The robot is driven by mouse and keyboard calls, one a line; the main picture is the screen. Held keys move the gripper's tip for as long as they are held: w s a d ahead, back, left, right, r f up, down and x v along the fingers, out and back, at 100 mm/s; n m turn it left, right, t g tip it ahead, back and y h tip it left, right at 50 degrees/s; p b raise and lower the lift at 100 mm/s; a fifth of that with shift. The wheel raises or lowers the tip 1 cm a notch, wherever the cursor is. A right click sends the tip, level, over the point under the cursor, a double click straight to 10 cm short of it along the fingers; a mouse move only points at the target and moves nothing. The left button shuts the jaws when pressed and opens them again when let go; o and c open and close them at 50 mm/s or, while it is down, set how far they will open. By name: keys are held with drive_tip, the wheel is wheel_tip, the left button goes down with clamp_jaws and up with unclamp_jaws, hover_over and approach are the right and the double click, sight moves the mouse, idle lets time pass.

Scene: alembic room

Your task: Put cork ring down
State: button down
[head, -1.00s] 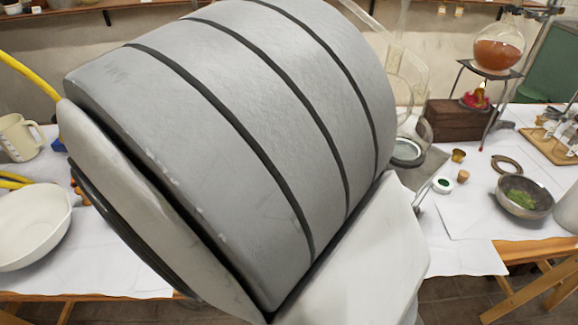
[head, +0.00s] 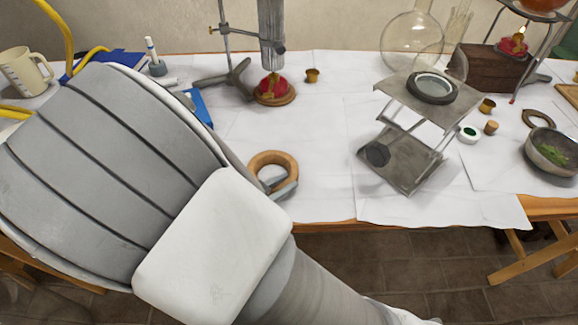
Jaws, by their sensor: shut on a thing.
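A tan cork ring (head: 290,163) shows beside my arm, over the front part of the white-covered table. A grey fingertip of my gripper (head: 285,188) is at the ring's lower right edge, and the gripper is shut on the ring. My arm hides most of the gripper and the ring's lower left side. I cannot tell whether the ring touches the table.
A lab jack (head: 415,115) with a dark ring on top stands to the right. A bowl of green matter (head: 552,150) sits far right. White table is clear around the ring.

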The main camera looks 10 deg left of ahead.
drive_tip(key=c, duration=0.7)
unclamp_jaws()
drive_tip(key=shift+c, duration=0.2)
drive_tip(key=p+v, duration=0.4)
drive_tip(key=v, duration=0.8)
drive_tip(key=w+a+r+g+y, duration=0.25)
drive_tip(key=w+r+y, duration=0.5)
drive_tip(key=w, duration=0.45)
drive_tip(key=w+d+r+n+y, duration=0.2)
drive_tip(key=d+r, duration=0.1)
drive_tip(key=r, duration=0.3)
drive_tip(key=w+d+r+n+y, duration=0.1)
drive_tip(key=d+r+n+y, duration=0.15)
drive_tip(key=r, duration=0.35)
drive_tip(key=s+d+g+h, duration=0.1)
drive_tip(key=s+d+h, duration=0.1)
drive_tip(key=s+d, duration=0.3)
drive_tip(key=s+d+n+g+h, duration=0.1)
drive_tip(key=s+d, duration=0.4)
drive_tip(key=d, duration=0.8)
drive_tip(key=s+d+n+g+h, duration=0.1)
drive_tip(key=s+d+g+h, duration=0.1)
drive_tip(key=s+d, duration=0.4)
drive_tip(key=d, duration=0.3)
drive_tip(key=shift+r+h, duration=0.4)
